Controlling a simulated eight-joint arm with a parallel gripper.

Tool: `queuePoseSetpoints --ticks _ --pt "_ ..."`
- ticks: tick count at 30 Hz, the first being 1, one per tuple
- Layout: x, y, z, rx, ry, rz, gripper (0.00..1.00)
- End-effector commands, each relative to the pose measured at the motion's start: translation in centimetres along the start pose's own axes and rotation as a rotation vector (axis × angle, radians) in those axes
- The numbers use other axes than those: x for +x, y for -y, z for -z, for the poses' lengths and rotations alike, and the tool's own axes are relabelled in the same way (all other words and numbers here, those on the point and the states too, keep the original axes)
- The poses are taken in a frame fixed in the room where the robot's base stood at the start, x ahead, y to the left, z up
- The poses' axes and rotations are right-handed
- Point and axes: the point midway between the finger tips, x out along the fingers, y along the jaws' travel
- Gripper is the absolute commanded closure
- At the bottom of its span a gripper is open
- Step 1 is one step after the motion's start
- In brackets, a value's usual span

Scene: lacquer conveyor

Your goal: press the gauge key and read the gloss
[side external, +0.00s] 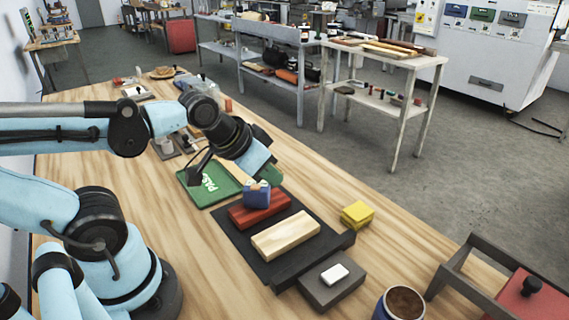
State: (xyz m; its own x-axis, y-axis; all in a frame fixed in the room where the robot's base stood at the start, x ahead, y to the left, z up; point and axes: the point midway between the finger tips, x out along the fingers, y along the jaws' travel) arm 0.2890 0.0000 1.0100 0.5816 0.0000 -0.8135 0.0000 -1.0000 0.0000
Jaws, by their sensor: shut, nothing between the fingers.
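A small blue block-shaped device (257,196), which looks like the gauge, sits on the far part of the red lacquered bar (262,210). Its top has a pale patch; I cannot make out a key or a reading. My gripper (263,182) points down at the top of the device, with its fingertips close together and small in view. I cannot tell whether they touch it. A pale wooden bar (286,235) lies beside the red one. Both bars lie on a black conveyor-like slab (250,248).
A green tray (207,190) marked "PASS" lies behind the slab. A grey block (322,294) with a white piece (335,273), yellow blocks (357,214), a brown-filled cup (402,304) and a dark frame with a red panel (525,300) stand to the right.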

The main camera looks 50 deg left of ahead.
Motion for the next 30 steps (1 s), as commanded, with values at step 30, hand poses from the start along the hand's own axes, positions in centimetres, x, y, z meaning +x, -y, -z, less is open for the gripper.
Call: queuePoseSetpoints --ticks 30 --pt "-0.09 0.86 0.01 -0.055 0.016 -0.012 1.00"
